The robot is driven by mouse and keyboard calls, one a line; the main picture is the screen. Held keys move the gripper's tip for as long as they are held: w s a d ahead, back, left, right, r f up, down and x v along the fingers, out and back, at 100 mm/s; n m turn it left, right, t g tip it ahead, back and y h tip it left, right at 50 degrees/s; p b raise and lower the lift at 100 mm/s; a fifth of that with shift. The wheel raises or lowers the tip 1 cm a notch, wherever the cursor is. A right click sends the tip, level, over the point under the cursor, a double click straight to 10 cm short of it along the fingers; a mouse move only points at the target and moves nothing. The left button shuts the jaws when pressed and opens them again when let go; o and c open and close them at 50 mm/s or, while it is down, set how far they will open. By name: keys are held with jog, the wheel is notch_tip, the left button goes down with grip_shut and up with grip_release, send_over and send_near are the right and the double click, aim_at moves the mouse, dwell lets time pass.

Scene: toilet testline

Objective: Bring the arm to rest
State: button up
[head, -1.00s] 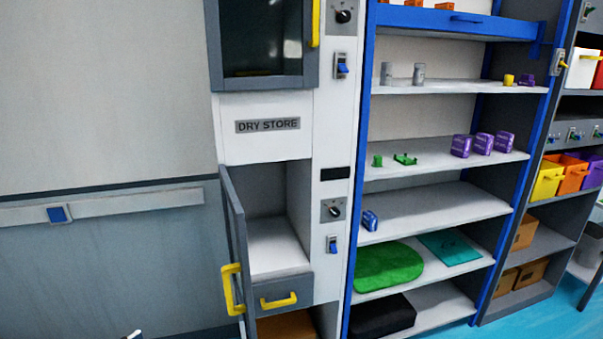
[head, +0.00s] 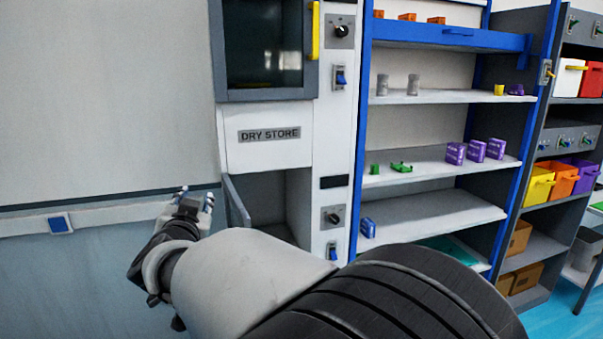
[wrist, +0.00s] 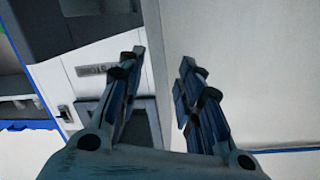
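My arm reaches across the lower part of the head view from the bottom right. My gripper (head: 196,198) is at its far end, left of the dry store cabinet (head: 265,160) and in front of the wall rail. In the wrist view my gripper (wrist: 162,85) shows two dark fingers with a clear gap between them and nothing held. Behind the fingers are the cabinet front with its label and a pale wall. My arm hides the lower cabinet and part of the lower shelves.
The lower cabinet door (head: 236,205) stands open close to my gripper. The upper glass door (head: 265,45) has a yellow handle (head: 315,30). A blue-framed shelf (head: 440,165) holds purple boxes (head: 475,150). Coloured bins (head: 560,178) stand at the right. The wall at left is bare above the rail.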

jog(key=s+d+n+g+y, duration=0.1)
jog(key=s+d+n+g, duration=0.1)
jog(key=s+d, duration=0.45)
jog(key=s+d+n+g+y, duration=0.1)
jog(key=s+d+g, duration=0.25)
jog(key=d, duration=0.65)
jog(key=s+d+f+g+h, duration=0.1)
jog(key=s+d+f+g, duration=0.1)
jog(key=s+d+f, duration=0.3)
jog(key=s+d+f+g+h, duration=0.2)
jog(key=s+d+f, duration=0.3)
jog(key=s, duration=0.8)
jog(key=s+d+f+m+g+h, duration=0.1)
jog(key=s+d+f+g+h, duration=0.1)
jog(key=s+d+f, duration=0.3)
jog(key=s+d, duration=0.4)
jog(key=d, duration=0.1)
jog(key=shift+d, duration=0.2)
